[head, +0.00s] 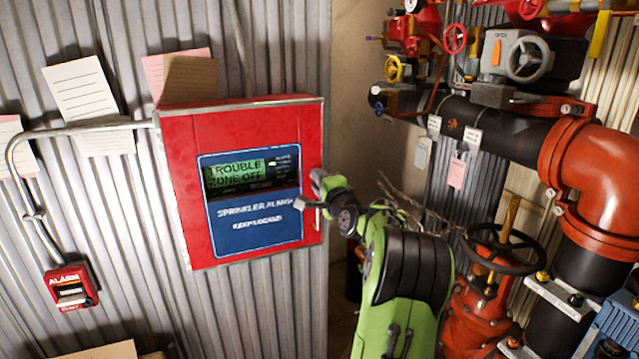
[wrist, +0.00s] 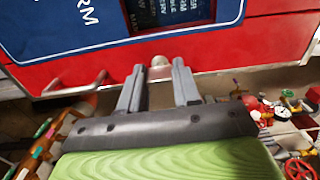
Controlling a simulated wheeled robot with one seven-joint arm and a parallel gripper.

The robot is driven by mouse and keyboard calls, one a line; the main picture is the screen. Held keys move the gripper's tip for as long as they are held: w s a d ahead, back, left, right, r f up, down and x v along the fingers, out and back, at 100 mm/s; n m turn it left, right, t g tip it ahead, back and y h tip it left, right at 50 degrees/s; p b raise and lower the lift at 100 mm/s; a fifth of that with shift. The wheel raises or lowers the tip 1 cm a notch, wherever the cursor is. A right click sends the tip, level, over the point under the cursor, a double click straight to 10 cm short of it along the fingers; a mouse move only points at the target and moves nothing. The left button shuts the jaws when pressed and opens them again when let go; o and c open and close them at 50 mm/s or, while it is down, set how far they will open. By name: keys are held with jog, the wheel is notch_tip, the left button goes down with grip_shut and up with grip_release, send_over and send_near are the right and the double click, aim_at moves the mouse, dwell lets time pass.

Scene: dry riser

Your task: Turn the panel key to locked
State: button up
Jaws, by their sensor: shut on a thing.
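The red alarm panel (head: 178,190) hangs on the corrugated wall, with a blue face (head: 256,236) reading "SPRINKLER ALARM KEEP LOCKED". Its green display (head: 236,170) reads "TROUBLE ZONE OFF". My gripper (head: 310,194) is at the panel's right edge. In the wrist view, my gripper (wrist: 158,66) has one finger on each side of a small round metal piece, the panel key (wrist: 160,61), and is shut on it. The key's turned position is not readable. In the head view my gripper hides the key.
A metal handle (wrist: 75,88) sticks out from the panel beside my gripper. A small red alarm box (head: 72,287) and conduit (head: 75,130) are at left. Red and black pipes (head: 590,170) and a handwheel (head: 505,250) crowd the right, close to my arm.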

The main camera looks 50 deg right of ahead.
jog(key=o, duration=1.1)
jog(key=shift+c, duration=0.2)
jog(key=b+v, duration=0.2)
jog(key=v, duration=1.3)
jog(key=shift+s+a, duration=0.2)
jog(key=shift+s, duration=0.1)
jog(key=shift+f, duration=0.1)
